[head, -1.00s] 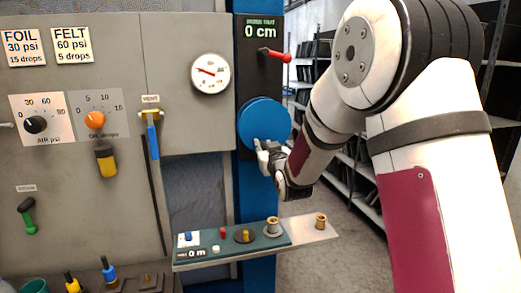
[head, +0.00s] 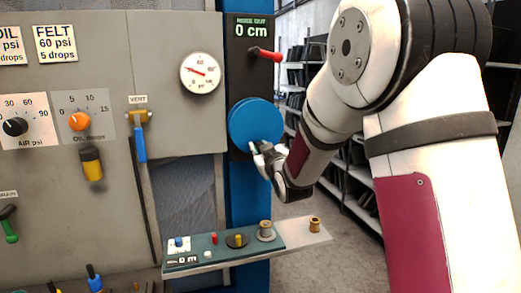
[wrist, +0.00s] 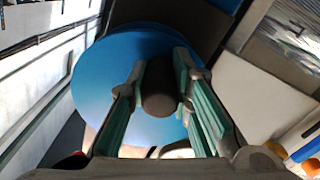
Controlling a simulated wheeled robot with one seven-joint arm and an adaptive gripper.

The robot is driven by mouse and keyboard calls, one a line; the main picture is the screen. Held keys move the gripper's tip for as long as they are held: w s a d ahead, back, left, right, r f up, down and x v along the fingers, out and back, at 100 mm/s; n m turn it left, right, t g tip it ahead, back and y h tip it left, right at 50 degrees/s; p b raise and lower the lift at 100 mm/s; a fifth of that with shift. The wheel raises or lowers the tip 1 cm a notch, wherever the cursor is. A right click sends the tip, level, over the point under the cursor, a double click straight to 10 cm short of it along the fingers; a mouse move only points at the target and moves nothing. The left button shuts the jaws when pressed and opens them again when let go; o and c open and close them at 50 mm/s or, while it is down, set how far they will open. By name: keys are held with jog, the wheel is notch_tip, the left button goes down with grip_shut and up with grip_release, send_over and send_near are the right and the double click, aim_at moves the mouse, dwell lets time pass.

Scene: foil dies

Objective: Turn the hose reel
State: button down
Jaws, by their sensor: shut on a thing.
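The hose reel is a blue round disc (head: 254,121) on the dark plate of the blue post, below a display reading 0 cm. In the wrist view the blue disc (wrist: 100,75) fills the upper middle, with a dark rounded handle (wrist: 159,90) standing out from it. My gripper (head: 258,147) is at the lower right part of the disc. In the wrist view its green-padded fingers (wrist: 162,95) are on both sides of the dark handle, shut on it.
A red lever (head: 265,54) sits above the reel. A round gauge (head: 200,73) and a blue-handled vent valve (head: 139,140) are on the grey panel at left. A shelf (head: 300,240) with small fittings juts out below my gripper.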

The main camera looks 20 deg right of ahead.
jog(key=c, duration=1.4)
grip_release()
jog(key=shift+c, duration=0.2)
jog(key=s, duration=1.2)
jog(key=s+a+f+m+g, duration=0.1)
jog(key=s+g, duration=0.5)
jog(key=s, duration=1)
jog(key=s+a+f+m+g, duration=0.1)
jog(key=s+g, duration=0.5)
jog(key=s, duration=1)
jog(key=f+m, duration=0.1)
jog(key=m, duration=0.1)
jog(key=shift+s+a+m+g, duration=0.3)
jog(key=shift+s+a+g, duration=0.05)
jog(key=shift+a+g, duration=0.05)
